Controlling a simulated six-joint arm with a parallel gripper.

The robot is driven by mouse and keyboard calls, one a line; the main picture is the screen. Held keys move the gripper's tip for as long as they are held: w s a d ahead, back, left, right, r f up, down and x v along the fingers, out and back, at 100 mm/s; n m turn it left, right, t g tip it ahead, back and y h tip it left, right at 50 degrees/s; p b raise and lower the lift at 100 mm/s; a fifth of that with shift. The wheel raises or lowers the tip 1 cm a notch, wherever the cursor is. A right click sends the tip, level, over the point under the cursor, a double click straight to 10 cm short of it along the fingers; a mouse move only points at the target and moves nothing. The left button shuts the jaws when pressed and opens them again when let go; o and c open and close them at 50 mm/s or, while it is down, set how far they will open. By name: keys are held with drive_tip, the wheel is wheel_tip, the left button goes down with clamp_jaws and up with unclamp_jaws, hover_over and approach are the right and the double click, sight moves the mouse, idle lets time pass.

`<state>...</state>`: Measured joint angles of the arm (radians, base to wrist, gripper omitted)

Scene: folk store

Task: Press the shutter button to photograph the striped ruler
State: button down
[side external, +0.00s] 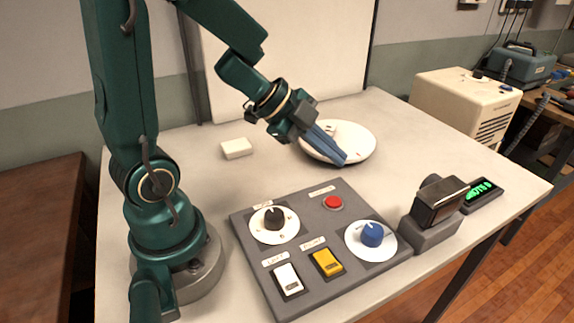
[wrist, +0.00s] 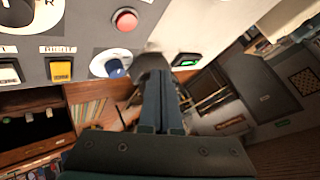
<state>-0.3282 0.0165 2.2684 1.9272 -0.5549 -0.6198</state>
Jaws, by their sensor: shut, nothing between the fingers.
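A round red button (side external: 333,202), likely the shutter button, sits at the back of a grey control panel (side external: 325,300); it also shows in the wrist view (wrist: 125,20). My gripper (side external: 342,162) is shut and empty, its blue fingers pointing down and right. In the side view its tips appear above and behind the red button, apart from it, overlapping the edge of a white round turntable (side external: 362,140). In the wrist view the gripper (wrist: 158,80) lies below and right of the button. I cannot make out a striped ruler; a small pale item (side external: 330,127) on the turntable is partly hidden.
The panel also carries a black knob (side external: 274,217), a blue knob (side external: 372,233), a white switch (side external: 287,277) and a yellow switch (side external: 327,262). A camera (side external: 438,202) and a green-lit display (side external: 481,193) stand right. A white block (side external: 236,148) lies behind the panel.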

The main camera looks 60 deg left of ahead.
sight(327, 200)
drive_tip(key=shift+f, duration=3.6)
drive_tip(key=shift+f, duration=0.15)
drive_tip(key=shift+f, duration=0.25)
drive_tip(key=shift+f, duration=0.45)
drive_tip(key=shift+r, duration=0.85)
drive_tip(key=shift+r, duration=2.55)
